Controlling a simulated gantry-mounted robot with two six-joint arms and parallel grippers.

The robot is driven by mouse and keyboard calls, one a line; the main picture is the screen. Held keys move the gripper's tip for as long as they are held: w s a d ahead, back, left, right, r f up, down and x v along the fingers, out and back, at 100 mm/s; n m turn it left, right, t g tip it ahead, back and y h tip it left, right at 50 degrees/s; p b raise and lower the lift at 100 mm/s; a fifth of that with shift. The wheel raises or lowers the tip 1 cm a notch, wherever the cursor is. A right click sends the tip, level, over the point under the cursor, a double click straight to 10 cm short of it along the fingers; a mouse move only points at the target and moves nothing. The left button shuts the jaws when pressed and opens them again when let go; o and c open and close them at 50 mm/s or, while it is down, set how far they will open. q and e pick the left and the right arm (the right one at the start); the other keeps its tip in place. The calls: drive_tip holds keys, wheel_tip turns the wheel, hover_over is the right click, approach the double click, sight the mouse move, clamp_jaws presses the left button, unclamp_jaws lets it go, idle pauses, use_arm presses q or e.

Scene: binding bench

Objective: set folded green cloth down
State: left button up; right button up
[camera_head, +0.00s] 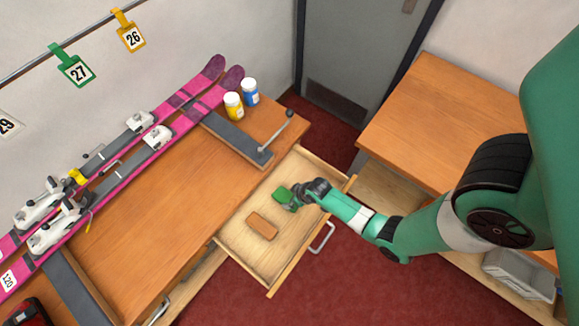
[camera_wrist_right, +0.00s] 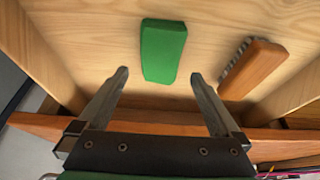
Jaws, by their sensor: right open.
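The folded green cloth (camera_head: 281,196) lies on the floor of the open drawer (camera_head: 250,264). In the right wrist view the cloth (camera_wrist_right: 162,51) rests flat on the pale wood, just beyond my fingertips. My right gripper (camera_head: 293,201) reaches into the drawer beside the cloth. In the wrist view its two fingers (camera_wrist_right: 159,75) are spread apart with nothing between them, and they appear clear of the cloth. My left gripper is not in view.
A brown wooden brush (camera_head: 262,226) with bristles lies in the drawer near the cloth. Pink skis (camera_head: 150,140), a yellow bottle (camera_head: 233,105) and a blue bottle (camera_head: 250,91) are on the bench. The drawer walls stand around my right gripper.

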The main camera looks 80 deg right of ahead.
drive_tip(key=p+v, duration=0.4)
drive_tip(key=v, duration=0.2)
drive_tip(key=shift+r, duration=0.25)
drive_tip(key=shift+s, duration=0.1)
